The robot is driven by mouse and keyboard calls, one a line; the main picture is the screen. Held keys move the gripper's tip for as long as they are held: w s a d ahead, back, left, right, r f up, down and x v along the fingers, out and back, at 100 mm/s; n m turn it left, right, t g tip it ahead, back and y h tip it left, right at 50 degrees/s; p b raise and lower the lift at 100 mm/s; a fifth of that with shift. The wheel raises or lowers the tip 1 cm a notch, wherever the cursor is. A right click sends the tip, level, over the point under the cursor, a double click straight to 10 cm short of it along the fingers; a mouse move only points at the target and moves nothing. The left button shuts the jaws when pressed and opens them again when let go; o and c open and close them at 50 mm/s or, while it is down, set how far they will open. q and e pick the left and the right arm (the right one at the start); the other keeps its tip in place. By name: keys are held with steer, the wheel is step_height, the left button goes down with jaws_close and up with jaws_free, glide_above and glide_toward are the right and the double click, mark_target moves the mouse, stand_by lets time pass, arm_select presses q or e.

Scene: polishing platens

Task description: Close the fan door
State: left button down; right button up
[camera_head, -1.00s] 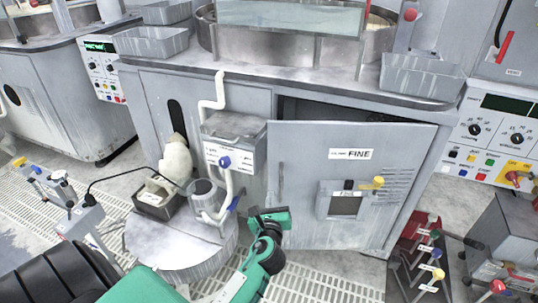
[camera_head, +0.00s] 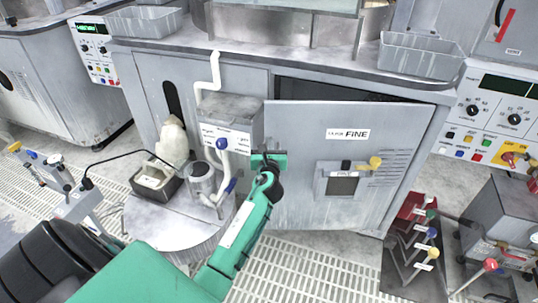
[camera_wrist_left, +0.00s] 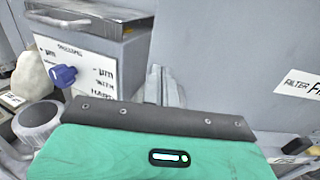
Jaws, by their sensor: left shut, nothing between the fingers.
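The grey cabinet door (camera_head: 310,135) with a "FINE" label stands ajar. A dark gap (camera_head: 330,92) shows along its top, wide at the left and narrowing to the right. My left gripper (camera_head: 270,157) is shut and empty at the door's left edge, in front of its upper part. I cannot tell whether it touches the door. In the left wrist view the door (camera_wrist_left: 240,60) fills the right side, with part of its label, beyond the gripper fingers (camera_wrist_left: 163,88). My right gripper is out of view.
A grey box with a blue knob (camera_head: 221,143) and a white pipe (camera_head: 215,70) stand close left of the gripper. A round platform (camera_head: 170,228) holds a beaker and a tray. A rack of coloured knobs (camera_head: 412,240) stands at the lower right.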

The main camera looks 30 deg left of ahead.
arm_select(q)
steer(key=shift+w+a, duration=0.35)
steer(key=shift+w, duration=0.25)
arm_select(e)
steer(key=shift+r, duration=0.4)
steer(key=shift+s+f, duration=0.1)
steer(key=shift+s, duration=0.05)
